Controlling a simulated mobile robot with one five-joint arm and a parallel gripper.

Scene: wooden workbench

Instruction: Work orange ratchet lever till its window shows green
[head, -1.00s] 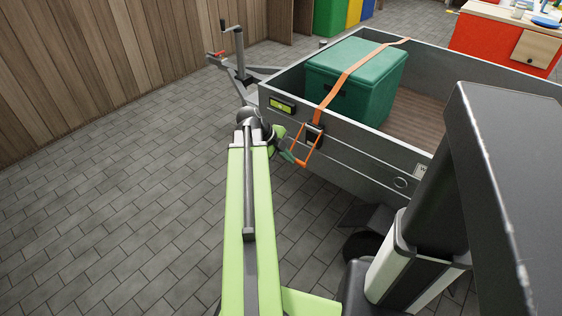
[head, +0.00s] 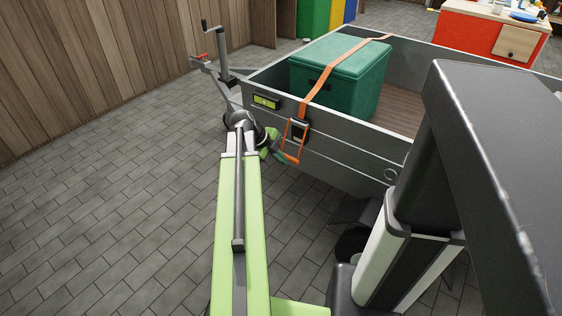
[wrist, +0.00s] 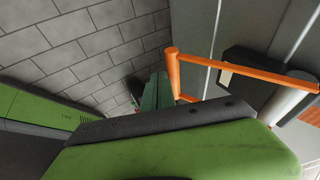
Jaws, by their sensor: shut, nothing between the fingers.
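The orange ratchet lever (head: 293,157) is an open loop on a dark ratchet body (head: 299,131) at the trailer's side wall. An orange strap (head: 322,87) runs up from it over a green box. In the wrist view the lever (wrist: 245,62) crosses the upper right, beside the ratchet body (wrist: 250,70). My gripper (head: 276,150) is shut and empty, its tip close to the lever's lower left end. I cannot tell whether they touch. A small yellow-green panel (head: 265,102) sits on the wall to the left. A window on the ratchet is too small to read.
The grey trailer (head: 345,152) holds the green box (head: 340,80). A crank post (head: 222,55) stands at its drawbar on the left. The tiled floor (head: 100,220) at left is clear. A red cabinet (head: 487,32) is at the back right.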

